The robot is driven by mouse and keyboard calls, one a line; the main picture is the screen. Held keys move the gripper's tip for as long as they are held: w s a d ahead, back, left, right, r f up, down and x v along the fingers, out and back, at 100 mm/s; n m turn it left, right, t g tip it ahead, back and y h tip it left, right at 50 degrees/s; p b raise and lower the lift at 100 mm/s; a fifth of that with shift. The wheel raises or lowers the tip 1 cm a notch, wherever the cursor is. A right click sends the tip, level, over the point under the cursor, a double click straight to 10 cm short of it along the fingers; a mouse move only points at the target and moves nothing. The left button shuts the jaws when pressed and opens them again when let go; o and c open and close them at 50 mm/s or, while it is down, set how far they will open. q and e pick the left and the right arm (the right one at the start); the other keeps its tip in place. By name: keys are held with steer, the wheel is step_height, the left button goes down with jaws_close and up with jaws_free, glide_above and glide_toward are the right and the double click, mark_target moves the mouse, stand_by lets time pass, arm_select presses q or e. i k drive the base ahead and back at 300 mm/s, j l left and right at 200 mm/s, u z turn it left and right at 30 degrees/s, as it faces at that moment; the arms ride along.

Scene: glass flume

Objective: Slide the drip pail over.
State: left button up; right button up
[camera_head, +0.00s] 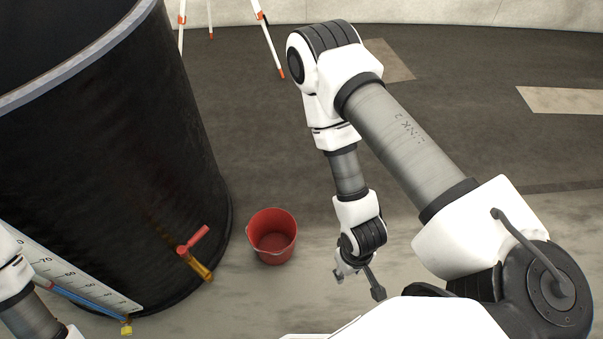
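The red drip pail (266,222) stands upright on the floor, just right of the large black tank. Its thin wire handle hangs down over the near side, and the inside that shows looks empty. My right gripper (359,285) is to the right of the pail and nearer to me, apart from it. Its fingers are spread and nothing shows between them. My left arm enters at the lower left corner, in front of the tank, and its gripper is outside the picture.
The black tank (120,160) fills the left side. A brass tap (196,265) with a red lever sticks out of it, left of the pail. A white scale (85,285) leans low on the tank. Tripod legs (268,40) stand behind.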

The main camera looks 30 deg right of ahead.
mark_target(271, 232)
steer(key=k+l, duration=0.1)
steer(key=l, duration=0.2)
steer(key=k+l, duration=0.1)
steer(key=l, duration=0.25)
steer(key=k+l+u, duration=0.1)
steer(key=l, duration=0.2)
steer(key=k+l, duration=0.15)
steer(key=l, duration=0.2)
steer(key=z, duration=0.3)
steer(key=i+j+z, duration=0.35)
steer(key=j+z, duration=0.15)
steer(key=i+j+z, duration=0.25)
steer(key=j+z, duration=0.25)
steer(key=j, duration=0.15)
steer(key=i+j+z, duration=0.2)
steer(key=j, duration=0.15)
steer(key=k, duration=0.1)
